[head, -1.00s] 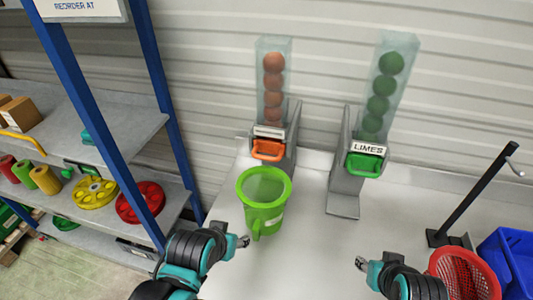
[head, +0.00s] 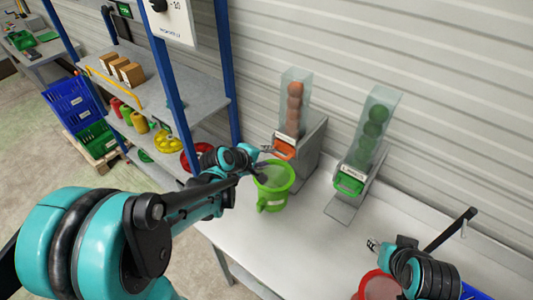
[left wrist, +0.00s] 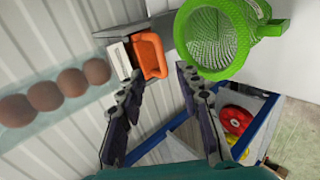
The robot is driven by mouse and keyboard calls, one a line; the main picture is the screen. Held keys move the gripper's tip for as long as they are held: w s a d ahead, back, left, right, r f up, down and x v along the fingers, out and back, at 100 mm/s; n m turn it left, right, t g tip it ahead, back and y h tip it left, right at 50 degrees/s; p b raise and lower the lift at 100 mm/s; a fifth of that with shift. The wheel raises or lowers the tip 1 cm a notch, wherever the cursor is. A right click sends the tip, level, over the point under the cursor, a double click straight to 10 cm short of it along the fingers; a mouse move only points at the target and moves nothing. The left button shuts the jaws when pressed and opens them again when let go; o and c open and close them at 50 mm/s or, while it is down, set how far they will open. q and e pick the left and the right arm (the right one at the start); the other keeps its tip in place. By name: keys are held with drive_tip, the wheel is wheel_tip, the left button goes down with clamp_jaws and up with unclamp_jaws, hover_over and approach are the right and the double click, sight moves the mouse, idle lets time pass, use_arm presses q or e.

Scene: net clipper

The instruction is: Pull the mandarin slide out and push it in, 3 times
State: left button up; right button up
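The mandarin dispenser is a clear tube (head: 293,105) of stacked orange fruit on a grey stand. Its orange slide handle (head: 285,151) is at the front under a white label. In the left wrist view the orange handle (left wrist: 149,55) lies ahead of my fingertips, roughly between their lines. My left gripper (head: 267,155) is open and empty, just left of the handle and apart from it. It also shows in the left wrist view (left wrist: 158,75). My right gripper (head: 374,246) is over the right side of the table; its opening is too small to judge.
A green mesh basket (head: 274,199) stands below the mandarin slide, close to my left gripper; it also shows in the wrist view (left wrist: 215,73). The limes dispenser (head: 349,184) stands to the right. Shelves (head: 208,95) are at left. The middle of the table is clear.

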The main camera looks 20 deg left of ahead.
sight(277, 155)
use_arm(q)
drive_tip(key=b+x, duration=0.1)
drive_tip(key=x, duration=0.2)
drive_tip(key=b+x, duration=0.2)
drive_tip(key=x, duration=0.1)
drive_tip(key=b+x, duration=0.2)
drive_tip(key=x, duration=0.1)
drive_tip(key=shift+a+f, duration=0.15)
drive_tip(key=shift+a, duration=0.15)
drive_tip(key=shift+w+d+f+b, duration=0.15)
drive_tip(key=shift+w+f+b, duration=0.15)
drive_tip(key=shift+w+b, duration=0.25)
drive_tip(key=shift+s, duration=0.1)
drive_tip(key=shift+r, duration=0.1)
clamp_jaws()
